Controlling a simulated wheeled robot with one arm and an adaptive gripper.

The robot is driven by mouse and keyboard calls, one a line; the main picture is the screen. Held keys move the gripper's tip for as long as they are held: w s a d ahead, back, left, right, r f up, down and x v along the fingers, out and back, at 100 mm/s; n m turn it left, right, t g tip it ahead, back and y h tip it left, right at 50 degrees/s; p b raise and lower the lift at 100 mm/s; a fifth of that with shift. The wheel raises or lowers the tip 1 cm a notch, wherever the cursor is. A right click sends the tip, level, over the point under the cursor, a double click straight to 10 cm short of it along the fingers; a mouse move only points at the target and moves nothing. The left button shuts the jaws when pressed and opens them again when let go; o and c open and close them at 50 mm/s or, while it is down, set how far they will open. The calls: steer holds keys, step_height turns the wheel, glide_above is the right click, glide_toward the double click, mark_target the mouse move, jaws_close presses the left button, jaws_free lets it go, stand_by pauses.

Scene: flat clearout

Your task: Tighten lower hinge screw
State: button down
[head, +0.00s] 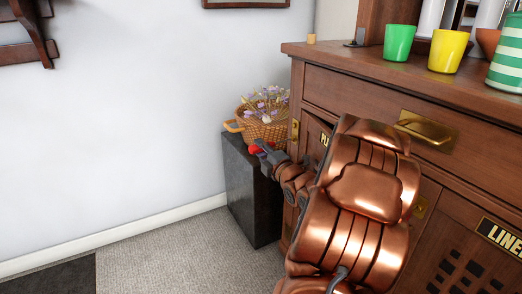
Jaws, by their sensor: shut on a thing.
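My gripper (266,155) is at the left edge of the wooden cabinet (345,93), in front of the basket. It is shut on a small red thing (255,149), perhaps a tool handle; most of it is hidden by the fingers. A brass hinge (294,130) shows on the cabinet's left edge, above and right of my gripper.
A wicker basket (264,129) of dried flowers stands on a dark box (248,192) left of the cabinet. A green cup (399,42), a yellow cup (448,50) and a striped container (507,55) stand on the cabinet top. Carpet (165,262) at left is clear.

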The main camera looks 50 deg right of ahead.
steer(key=shift+a, duration=0.1)
steer(key=shift+w+a+b, duration=0.3)
steer(key=shift+a+b, duration=0.4)
steer(key=shift+a, duration=0.2)
